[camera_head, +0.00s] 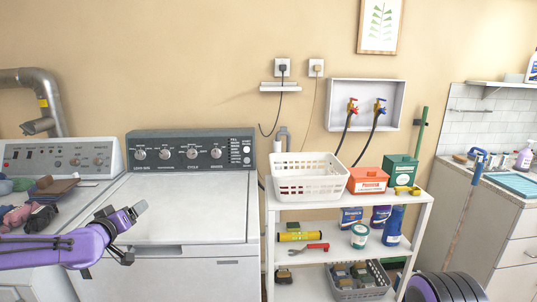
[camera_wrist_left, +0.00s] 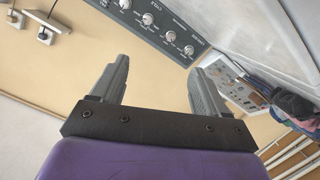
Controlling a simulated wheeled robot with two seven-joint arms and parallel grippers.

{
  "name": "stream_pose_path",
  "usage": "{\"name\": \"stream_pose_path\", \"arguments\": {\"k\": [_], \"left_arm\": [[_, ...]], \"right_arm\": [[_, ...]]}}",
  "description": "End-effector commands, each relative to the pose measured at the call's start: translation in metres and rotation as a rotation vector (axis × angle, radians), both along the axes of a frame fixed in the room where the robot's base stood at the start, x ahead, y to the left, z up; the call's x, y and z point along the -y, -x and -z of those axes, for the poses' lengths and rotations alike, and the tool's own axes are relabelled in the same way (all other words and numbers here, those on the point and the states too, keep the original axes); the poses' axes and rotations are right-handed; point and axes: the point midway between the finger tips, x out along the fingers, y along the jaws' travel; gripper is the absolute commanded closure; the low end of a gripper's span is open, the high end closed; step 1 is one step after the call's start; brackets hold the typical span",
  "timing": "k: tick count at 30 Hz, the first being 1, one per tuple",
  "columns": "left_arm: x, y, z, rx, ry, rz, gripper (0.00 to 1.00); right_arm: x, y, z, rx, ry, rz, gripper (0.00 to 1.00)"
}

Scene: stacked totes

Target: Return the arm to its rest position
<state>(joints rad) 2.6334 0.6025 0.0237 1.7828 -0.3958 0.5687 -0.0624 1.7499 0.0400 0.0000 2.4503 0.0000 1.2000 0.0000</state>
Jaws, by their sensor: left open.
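My left arm is purple and comes in from the left in the head view, in front of the washing machines. Its gripper (camera_head: 132,213) is open and empty, in front of the white washer (camera_head: 185,205) with the dark control panel. In the left wrist view the two grey fingers of the left gripper (camera_wrist_left: 158,80) stand wide apart with nothing between them. Beyond them are the tan wall and the tilted washer panel (camera_wrist_left: 150,20). My right gripper is not visible in the head view.
A white shelf cart (camera_head: 340,215) with an empty-looking white basket (camera_head: 307,178), a red box (camera_head: 367,180) and a green box (camera_head: 400,170) stands right of the washer. Folded and crumpled cloths (camera_head: 40,200) lie on the left machine. The washer top is clear.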

Motion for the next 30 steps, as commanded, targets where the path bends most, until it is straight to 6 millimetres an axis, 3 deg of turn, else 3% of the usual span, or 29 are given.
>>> {"name": "stream_pose_path", "arguments": {"k": [8,11,17,20,23,27,30], "left_arm": [[0.016,0.024,0.038,-0.017,0.134,-0.085,0.25],[0.025,0.035,0.063,-0.051,0.159,-0.107,0.25],[0.045,0.069,0.130,-0.161,0.195,-0.163,0.25],[0.055,0.100,0.175,-0.245,0.198,-0.199,0.25],[0.065,0.147,0.230,-0.363,0.184,-0.248,0.25],[0.074,0.231,0.298,-0.549,0.128,-0.306,0.25],[0.077,0.298,0.336,-0.692,0.066,-0.329,0.25]], "right_arm": [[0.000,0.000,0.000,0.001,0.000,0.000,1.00],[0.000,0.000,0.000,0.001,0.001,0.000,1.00],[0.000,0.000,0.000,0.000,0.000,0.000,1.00],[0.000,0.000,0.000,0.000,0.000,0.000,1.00],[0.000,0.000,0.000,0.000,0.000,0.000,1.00],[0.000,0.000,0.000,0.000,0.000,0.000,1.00],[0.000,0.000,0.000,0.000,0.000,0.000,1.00]]}}
